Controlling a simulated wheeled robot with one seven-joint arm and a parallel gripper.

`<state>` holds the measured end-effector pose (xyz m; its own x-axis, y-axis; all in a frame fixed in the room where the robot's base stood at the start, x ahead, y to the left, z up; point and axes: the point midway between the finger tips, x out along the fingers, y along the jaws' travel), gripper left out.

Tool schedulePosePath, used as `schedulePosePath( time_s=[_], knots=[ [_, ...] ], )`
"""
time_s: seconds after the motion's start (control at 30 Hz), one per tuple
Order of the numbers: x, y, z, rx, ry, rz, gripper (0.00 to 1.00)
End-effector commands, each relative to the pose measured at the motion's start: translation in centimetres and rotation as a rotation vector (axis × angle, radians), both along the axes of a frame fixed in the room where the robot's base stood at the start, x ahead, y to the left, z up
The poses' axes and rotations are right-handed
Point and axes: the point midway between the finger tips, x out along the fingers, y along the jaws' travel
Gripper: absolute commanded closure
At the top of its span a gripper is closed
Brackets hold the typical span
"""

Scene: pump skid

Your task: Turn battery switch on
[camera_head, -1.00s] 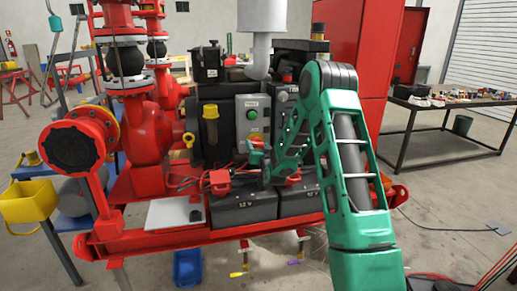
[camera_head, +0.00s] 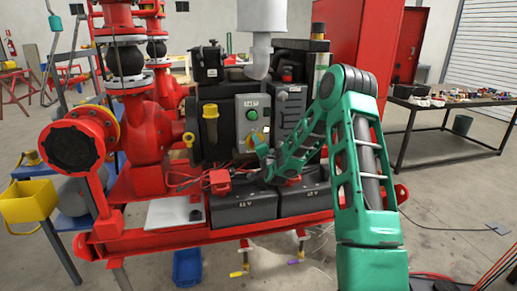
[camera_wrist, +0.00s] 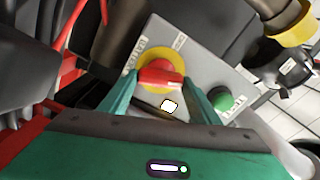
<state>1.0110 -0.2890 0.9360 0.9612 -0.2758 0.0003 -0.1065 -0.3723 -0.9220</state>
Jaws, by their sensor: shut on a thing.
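The battery switch, a red handle on a yellow round plate (camera_wrist: 160,78), is on the grey control box. My gripper (camera_wrist: 160,82) has its two green fingers on either side of the red handle and is shut on it. In the head view the yellow plate (camera_head: 252,139) shows low on the control box (camera_head: 257,110), with my gripper (camera_head: 262,152) against its lower part. The red handle is mostly hidden there. Labels beside the switch are too blurred to read.
A green button (camera_wrist: 222,100) sits beside the switch, and it also shows above it in the head view (camera_head: 252,115). Two dark batteries (camera_head: 243,204) and red cables lie below. A red pump (camera_head: 150,140) stands at left. A yellow-capped filler (camera_head: 210,125) is left of the box.

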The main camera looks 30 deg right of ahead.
Motion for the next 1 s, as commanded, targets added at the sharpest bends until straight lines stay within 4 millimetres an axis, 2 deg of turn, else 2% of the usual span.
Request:
schedulePosePath(
  time_s=[0.03, 0.5, 1.0],
  knots=[
    [-0.26, -0.51, -0.34, 0.039, -0.006, -0.008, 0.66],
    [-0.31, -0.58, -0.63, 0.33, -0.089, -0.009, 0.66],
    [-0.37, -0.66, -0.83, 0.396, -0.104, -0.01, 0.66]
  ],
)
